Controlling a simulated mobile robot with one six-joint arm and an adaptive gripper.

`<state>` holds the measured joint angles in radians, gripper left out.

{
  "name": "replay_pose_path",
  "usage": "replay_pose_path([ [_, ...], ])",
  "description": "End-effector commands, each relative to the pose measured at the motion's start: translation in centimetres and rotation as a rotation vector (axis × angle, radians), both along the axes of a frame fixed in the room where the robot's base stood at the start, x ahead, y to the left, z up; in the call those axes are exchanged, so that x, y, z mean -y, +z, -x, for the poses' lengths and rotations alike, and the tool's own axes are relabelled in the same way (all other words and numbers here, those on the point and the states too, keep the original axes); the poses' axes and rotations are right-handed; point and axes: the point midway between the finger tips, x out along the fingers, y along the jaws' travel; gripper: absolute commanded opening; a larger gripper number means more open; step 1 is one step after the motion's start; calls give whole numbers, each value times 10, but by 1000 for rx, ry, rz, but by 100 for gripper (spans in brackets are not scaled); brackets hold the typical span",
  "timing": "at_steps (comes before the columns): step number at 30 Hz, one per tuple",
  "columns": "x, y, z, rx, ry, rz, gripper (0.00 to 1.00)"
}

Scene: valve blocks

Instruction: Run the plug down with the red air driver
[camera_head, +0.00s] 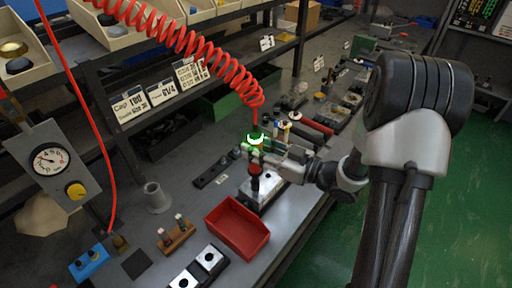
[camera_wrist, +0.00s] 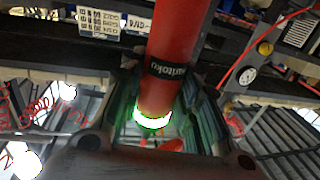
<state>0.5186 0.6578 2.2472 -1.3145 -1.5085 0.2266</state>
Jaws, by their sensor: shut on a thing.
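The red air driver (camera_head: 255,169) hangs upright from a red coiled hose and has a lit green-white ring near its top. My gripper (camera_head: 262,155) is shut on it. In the wrist view the driver's red body (camera_wrist: 178,45) stands between my fingers (camera_wrist: 160,110), with the lit ring beside them. The driver's dark lower end is over a silver valve block (camera_head: 270,191) on the bench. I cannot tell whether its tip touches the block. The plug cannot be made out; the driver's end hides that spot.
A red bin (camera_head: 237,227) stands just in front of the block. Two more silver blocks (camera_head: 198,268), a wooden holder (camera_head: 176,236) and a grey cup (camera_head: 157,197) are nearer left. Other tools crowd the bench behind. A pressure gauge (camera_head: 51,160) is at left.

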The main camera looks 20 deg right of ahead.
Motion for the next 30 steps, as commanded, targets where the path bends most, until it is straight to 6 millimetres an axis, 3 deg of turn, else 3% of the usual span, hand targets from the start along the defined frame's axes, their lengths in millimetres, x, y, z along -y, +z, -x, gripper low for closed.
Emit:
replay_pose_path([
  [17,0,17,0,3,0,0,0],
  [30,0,64,0,4,0,-1,0],
])
